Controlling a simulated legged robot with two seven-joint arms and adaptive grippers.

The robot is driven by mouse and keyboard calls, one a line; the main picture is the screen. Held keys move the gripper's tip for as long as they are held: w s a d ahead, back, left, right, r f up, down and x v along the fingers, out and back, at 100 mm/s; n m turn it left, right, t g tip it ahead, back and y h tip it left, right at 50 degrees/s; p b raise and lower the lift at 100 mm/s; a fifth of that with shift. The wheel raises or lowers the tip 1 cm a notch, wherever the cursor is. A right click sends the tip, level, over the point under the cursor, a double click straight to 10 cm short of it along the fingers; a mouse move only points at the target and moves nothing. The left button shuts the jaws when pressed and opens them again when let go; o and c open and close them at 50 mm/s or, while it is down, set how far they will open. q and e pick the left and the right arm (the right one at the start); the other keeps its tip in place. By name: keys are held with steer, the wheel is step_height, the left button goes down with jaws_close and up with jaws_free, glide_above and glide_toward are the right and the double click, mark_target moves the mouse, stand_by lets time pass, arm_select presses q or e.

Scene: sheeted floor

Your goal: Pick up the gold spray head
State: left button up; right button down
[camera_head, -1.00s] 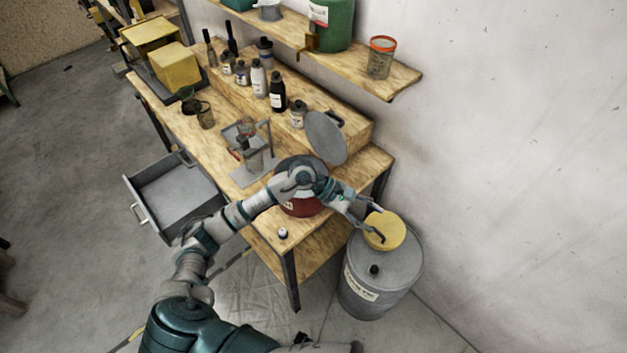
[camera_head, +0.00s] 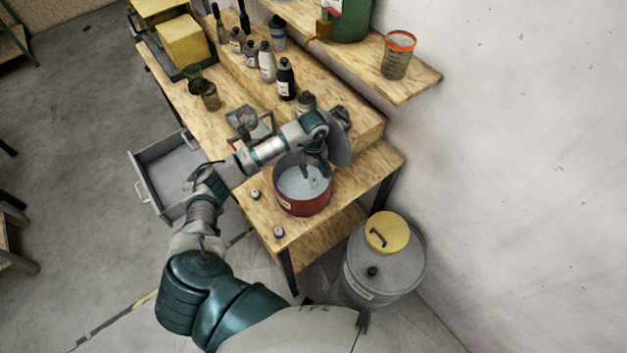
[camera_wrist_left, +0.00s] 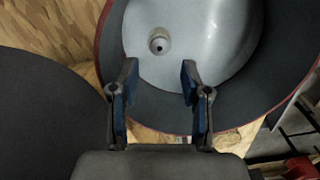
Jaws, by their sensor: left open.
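A red-rimmed round pot (camera_head: 303,207) with a pale inside stands on the bench corner. A small round piece (camera_wrist_left: 158,42) with a dark centre shows inside it in the left wrist view. It looks grey-brown; I cannot tell whether it is the gold spray head. My left gripper (camera_head: 314,180) is over the pot, pointing down. In the left wrist view the gripper (camera_wrist_left: 160,75) is open, its fingers apart and empty, short of the small piece. Two small light caps, one nearer (camera_head: 279,232) and one farther (camera_head: 255,195), sit on the bench. My right gripper is not in view.
A grey round lid (camera_head: 341,145) leans up behind the pot. A grey drum (camera_head: 385,275) with a yellow lid (camera_head: 387,232) stands right of the bench. Bottles (camera_head: 286,80) line the raised shelf. An open drawer (camera_head: 165,180) sticks out left.

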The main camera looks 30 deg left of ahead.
mark_target(314, 180)
arm_select(q)
steer(key=shift+w+f, duration=0.15)
steer(key=shift+f, duration=0.4)
steer(key=shift+d+f, duration=0.15)
steer(key=shift+f, duration=0.35)
steer(key=f, duration=0.2)
steer(key=f+p, duration=0.1)
steer(key=f, duration=0.2)
steer(key=shift+s+d, duration=0.1)
steer(key=shift+s, duration=0.1)
steer(key=c, duration=0.8)
jaws_close()
steer(key=shift+r, duration=0.15)
